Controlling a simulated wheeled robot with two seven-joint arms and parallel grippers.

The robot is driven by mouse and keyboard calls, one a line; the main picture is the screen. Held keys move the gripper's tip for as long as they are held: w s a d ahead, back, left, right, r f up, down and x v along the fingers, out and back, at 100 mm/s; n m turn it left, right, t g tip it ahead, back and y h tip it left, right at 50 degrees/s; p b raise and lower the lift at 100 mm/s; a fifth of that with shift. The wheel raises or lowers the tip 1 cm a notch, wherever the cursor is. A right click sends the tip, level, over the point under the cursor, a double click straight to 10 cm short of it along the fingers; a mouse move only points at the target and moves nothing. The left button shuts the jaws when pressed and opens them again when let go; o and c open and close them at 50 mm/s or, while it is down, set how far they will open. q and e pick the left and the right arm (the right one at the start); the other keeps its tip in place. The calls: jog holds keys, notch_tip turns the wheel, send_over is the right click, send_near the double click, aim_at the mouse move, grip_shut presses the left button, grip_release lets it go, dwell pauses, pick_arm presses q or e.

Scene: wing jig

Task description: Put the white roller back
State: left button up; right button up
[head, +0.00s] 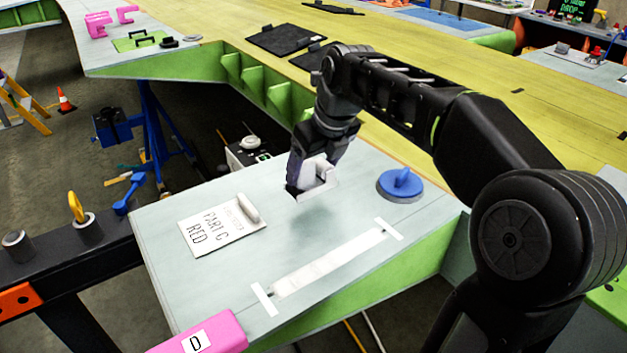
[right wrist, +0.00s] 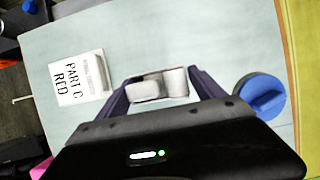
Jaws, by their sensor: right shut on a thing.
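My right gripper (head: 314,176) is shut on a white, blocky thing that looks like the white roller (head: 322,177), held over the pale grey-blue wing panel (head: 340,220). A shadow shows on the panel below it, so it seems to be a little above the surface. In the right wrist view the roller (right wrist: 150,88) sits between the two fingers of the gripper (right wrist: 160,88); its lower side is hidden. My left gripper is not in view.
A card reading "PART C RED" (head: 210,228) lies left of the gripper, with a small pale cylinder (head: 248,208) at its edge. A blue round handle (head: 402,184) stands to the right. A taped white strip (head: 330,264) lies nearer, and a pink block (head: 205,335) at the front edge.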

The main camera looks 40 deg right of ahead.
aim_at(313, 181)
jog(key=shift+f, duration=1.85)
jog(key=shift+f, duration=0.2)
jog(key=o, duration=1.6)
jog(key=shift+r, duration=0.15)
jog(key=v, duration=1.2)
jog(key=shift+b, duration=0.4)
